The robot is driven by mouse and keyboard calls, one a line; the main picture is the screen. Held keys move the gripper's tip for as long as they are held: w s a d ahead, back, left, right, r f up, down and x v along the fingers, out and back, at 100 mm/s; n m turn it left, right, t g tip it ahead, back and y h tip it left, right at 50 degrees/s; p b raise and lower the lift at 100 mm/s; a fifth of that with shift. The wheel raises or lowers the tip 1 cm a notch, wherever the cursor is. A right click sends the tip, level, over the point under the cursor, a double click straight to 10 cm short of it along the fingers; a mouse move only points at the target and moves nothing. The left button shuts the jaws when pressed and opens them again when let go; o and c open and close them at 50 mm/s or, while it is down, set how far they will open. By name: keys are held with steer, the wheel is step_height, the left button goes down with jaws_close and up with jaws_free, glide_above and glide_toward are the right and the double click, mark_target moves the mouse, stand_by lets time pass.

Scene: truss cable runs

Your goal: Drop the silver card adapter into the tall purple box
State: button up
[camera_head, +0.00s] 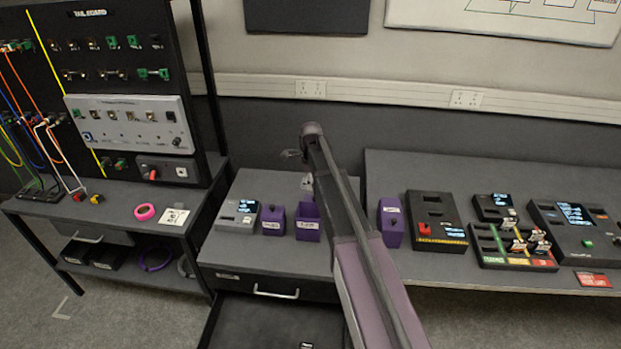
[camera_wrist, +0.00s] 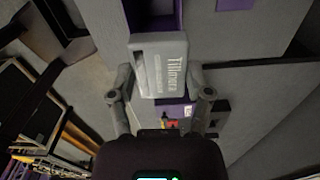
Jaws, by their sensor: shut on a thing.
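The silver card adapter (camera_wrist: 160,62), a flat pale piece with lettering on its face, is between the two fingers of my gripper (camera_wrist: 162,94) in the wrist view. My gripper is shut on it. In the head view my gripper (camera_head: 306,178) is small and partly hidden by my arm, above the back of the grey bench. An open-topped purple box (camera_head: 308,230) with a white label stands on the bench below it. In the wrist view a purple box with a dark opening (camera_wrist: 178,14) lies just beyond the adapter's far end. The adapter appears apart from the box.
A smaller purple box (camera_head: 272,221) and a grey device with a screen (camera_head: 238,214) stand left of the open box. Another purple box (camera_head: 391,228) stands right of my arm, beside black devices (camera_head: 438,212). A drawer (camera_head: 270,325) is open below the bench.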

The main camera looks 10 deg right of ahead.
steer(key=shift+d+r, duration=0.1)
steer(key=shift+d, duration=0.4)
steer(key=shift+f, duration=0.2)
steer(key=shift+f+b, duration=2.85)
steer(key=shift+b, duration=0.15)
steer(key=o, duration=1.2)
steer(key=shift+c, duration=0.2)
steer(key=shift+s, duration=0.15)
